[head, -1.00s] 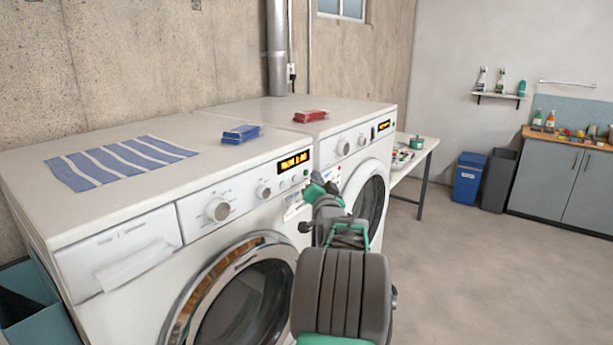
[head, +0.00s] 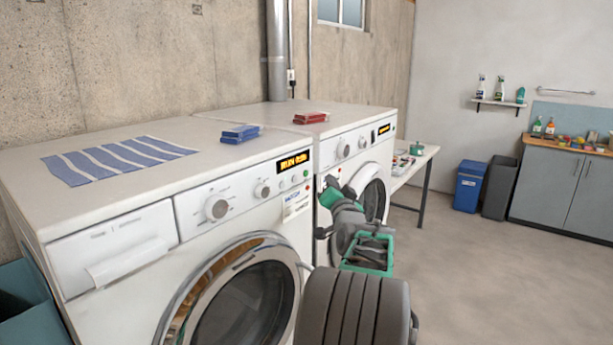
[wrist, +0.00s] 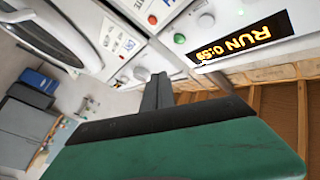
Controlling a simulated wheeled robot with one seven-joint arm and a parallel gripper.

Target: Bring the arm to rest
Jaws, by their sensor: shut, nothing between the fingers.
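My gripper (head: 328,184) is in front of the two washing machines, near the right end of the near machine's control panel. Its dark fingers (wrist: 156,92) show in the wrist view, closed together with nothing between them.
A side table (head: 418,160), a blue bin (head: 469,186) and a grey cabinet (head: 565,184) stand to the right. The floor (head: 500,280) there is clear.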

